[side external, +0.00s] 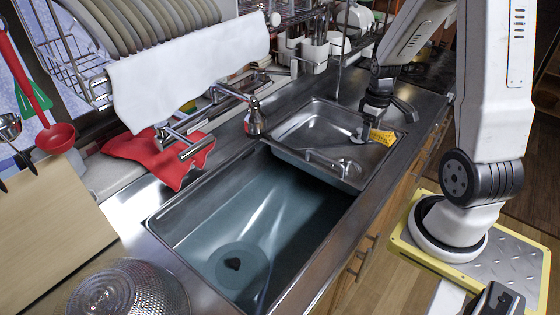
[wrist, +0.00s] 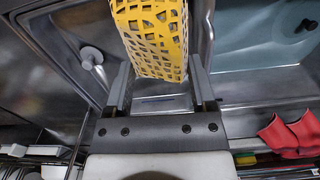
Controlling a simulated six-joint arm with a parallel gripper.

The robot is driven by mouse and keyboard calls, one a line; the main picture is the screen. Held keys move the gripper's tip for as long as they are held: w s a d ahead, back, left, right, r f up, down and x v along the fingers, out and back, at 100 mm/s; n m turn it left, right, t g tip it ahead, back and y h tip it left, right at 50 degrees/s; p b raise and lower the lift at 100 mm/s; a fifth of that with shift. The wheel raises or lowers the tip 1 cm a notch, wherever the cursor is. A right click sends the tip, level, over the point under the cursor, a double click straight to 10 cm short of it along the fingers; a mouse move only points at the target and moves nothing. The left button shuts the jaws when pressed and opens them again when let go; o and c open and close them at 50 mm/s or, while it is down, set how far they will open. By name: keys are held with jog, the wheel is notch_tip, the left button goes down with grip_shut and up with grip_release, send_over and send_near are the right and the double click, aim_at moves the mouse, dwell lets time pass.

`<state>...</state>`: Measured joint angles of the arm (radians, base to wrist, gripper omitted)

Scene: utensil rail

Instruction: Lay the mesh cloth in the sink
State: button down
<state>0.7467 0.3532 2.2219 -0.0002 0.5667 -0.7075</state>
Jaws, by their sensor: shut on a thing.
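The yellow mesh cloth (side external: 382,137) hangs from my gripper (side external: 372,124) over the smaller sink basin (side external: 310,121). In the wrist view the cloth (wrist: 152,32), full of holes, sits between the two fingers of my gripper (wrist: 160,82), which is shut on it. The larger basin (side external: 300,215) lies to the left in the side view, with a round dark drain. Part of it also shows at the right in the wrist view (wrist: 255,50). I cannot tell whether the cloth touches the smaller basin.
A chrome faucet (side external: 254,118) stands behind the basins. A red cloth (side external: 160,158) lies on the back counter. A dish rack with plates (side external: 150,22) and a white towel (side external: 190,68) is above. A metal colander (side external: 128,290) is front left. The larger basin's interior looks clear.

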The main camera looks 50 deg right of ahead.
jog(key=w+a, duration=0.6)
jog(key=a, duration=0.4)
send_over(300, 230)
notch_tip(300, 230, down, 18)
jog(key=shift+r, duration=0.25)
jog(key=shift+f, duration=2.9)
jog(key=shift+f, duration=0.1)
jog(key=shift+f, duration=2)
jog(key=shift+f, duration=0.15)
